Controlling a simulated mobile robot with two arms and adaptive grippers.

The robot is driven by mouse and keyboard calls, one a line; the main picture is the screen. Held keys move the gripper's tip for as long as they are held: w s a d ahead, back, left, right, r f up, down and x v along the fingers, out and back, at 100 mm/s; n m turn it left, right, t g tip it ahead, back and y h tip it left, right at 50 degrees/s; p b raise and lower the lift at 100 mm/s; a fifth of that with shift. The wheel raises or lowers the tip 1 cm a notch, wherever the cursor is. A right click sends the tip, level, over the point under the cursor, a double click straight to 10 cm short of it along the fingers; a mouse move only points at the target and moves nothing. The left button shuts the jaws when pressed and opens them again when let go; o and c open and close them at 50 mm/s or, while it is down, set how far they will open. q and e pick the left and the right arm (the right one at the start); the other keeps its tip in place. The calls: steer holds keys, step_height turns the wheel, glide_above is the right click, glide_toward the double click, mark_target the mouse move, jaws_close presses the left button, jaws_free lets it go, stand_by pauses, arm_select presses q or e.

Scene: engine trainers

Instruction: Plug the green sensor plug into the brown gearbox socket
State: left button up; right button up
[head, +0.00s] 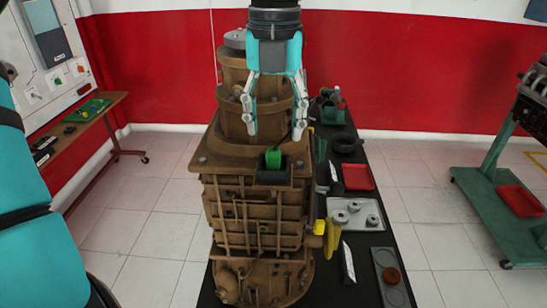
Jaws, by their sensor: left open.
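The green sensor plug (273,158) stands upright at the black socket box (272,179) on the upper front of the brown gearbox (250,212). Its lower end is hidden by the box, so I cannot tell how deep it sits. A thin dark cable seems to rise from it to the right. My left gripper (273,132) points down from the top of the view, open and empty. Its fingertips are on either side of and a little above the plug, apart from it in the picture. My right gripper is not in view.
A green trolley (476,177) stands far right. Tiled floor is clear between.

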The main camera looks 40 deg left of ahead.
mark_target(274, 149)
arm_select(q)
steer(key=f+p, duration=0.1)
steer(key=f, duration=0.1)
steer(key=f+p, duration=0.1)
steer(key=f, duration=0.1)
steer(key=shift+s+f, duration=0.2)
steer(key=shift+f, duration=0.4)
steer(key=shift+d, duration=0.1)
jaws_close()
steer(key=shift+r, duration=0.1)
